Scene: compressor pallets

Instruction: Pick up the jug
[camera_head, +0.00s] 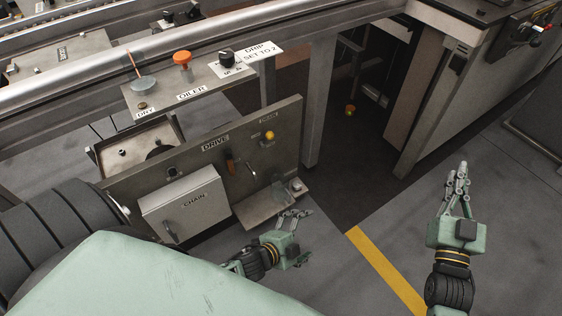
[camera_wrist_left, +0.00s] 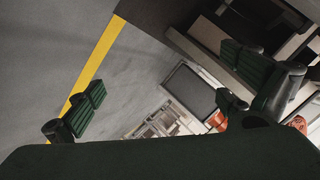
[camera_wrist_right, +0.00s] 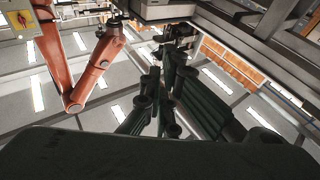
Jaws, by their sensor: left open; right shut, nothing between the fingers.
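My left gripper (camera_head: 293,217) is open and empty, just in front and to the right of the shelf, apart from the jug. In the left wrist view its spread fingers (camera_wrist_left: 165,98) have floor between them, and I cannot make out the jug there. My right gripper (camera_head: 457,180) is shut and empty, far to the right. Its closed fingers (camera_wrist_right: 163,95) show in the right wrist view.
A CHAIN box (camera_head: 185,203) juts from the panel left of the shelf. Above is the OILER ledge (camera_head: 195,82) with an orange knob (camera_head: 182,58). Metal posts (camera_head: 318,100) stand behind. A yellow floor line (camera_head: 385,270) runs between my grippers over clear floor.

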